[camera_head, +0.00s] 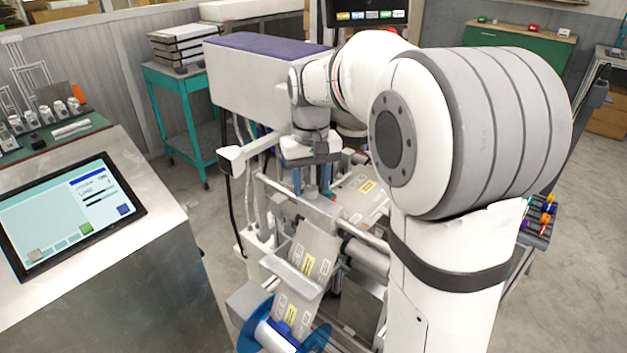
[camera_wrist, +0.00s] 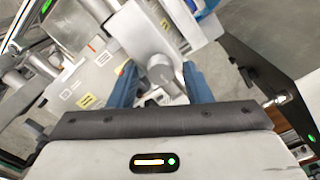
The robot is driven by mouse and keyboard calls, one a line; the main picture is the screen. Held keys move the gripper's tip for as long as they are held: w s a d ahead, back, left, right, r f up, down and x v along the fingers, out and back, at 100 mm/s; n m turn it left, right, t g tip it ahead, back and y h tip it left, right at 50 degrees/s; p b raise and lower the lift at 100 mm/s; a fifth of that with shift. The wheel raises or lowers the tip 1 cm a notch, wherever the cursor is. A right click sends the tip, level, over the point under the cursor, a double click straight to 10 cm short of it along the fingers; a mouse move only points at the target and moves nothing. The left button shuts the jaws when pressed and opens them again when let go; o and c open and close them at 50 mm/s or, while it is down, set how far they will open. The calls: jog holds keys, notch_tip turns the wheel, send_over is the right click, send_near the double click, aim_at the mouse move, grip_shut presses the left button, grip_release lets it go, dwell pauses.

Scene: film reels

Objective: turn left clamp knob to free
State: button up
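My gripper (camera_head: 312,186) points down over the film machine in the head view, its two blue fingers apart. In the wrist view my gripper (camera_wrist: 161,80) is open. A grey round knob with a short bar (camera_wrist: 162,72) lies between the fingers in that view, with a gap on each side. It looks like the clamp knob, but its label cannot be read. In the head view the knob is hidden or too small to make out. The printed film web (camera_head: 316,250) runs down below the gripper.
A blue-flanged reel (camera_head: 250,335) sits at the bottom of the machine. A metal console with a touchscreen (camera_head: 75,215) stands at left. A large box with a purple top (camera_head: 265,45) is behind the gripper. A teal cart (camera_head: 180,85) stands further back.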

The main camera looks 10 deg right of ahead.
aim_at(312, 188)
jog(key=shift+o, duration=0.3)
notch_tip(312, 188, up, 8)
jog(key=shift+f, duration=0.1)
dwell(0.3)
jog(key=shift+s, duration=0.1)
jog(key=s+f+t, duration=0.1)
jog(key=s+f, duration=0.3)
jog(key=s, duration=0.3)
jog(key=s+d+f, duration=0.1)
jog(key=s+f, duration=0.3)
jog(key=s, duration=0.3)
jog(key=s+f+t, duration=0.1)
jog(key=s+f, duration=0.3)
jog(key=s, duration=0.2)
jog(key=shift+s+d+m+t+p, duration=0.2)
jog(key=shift+s+m+t+p, duration=0.1)
jog(key=shift+s+p, duration=0.1)
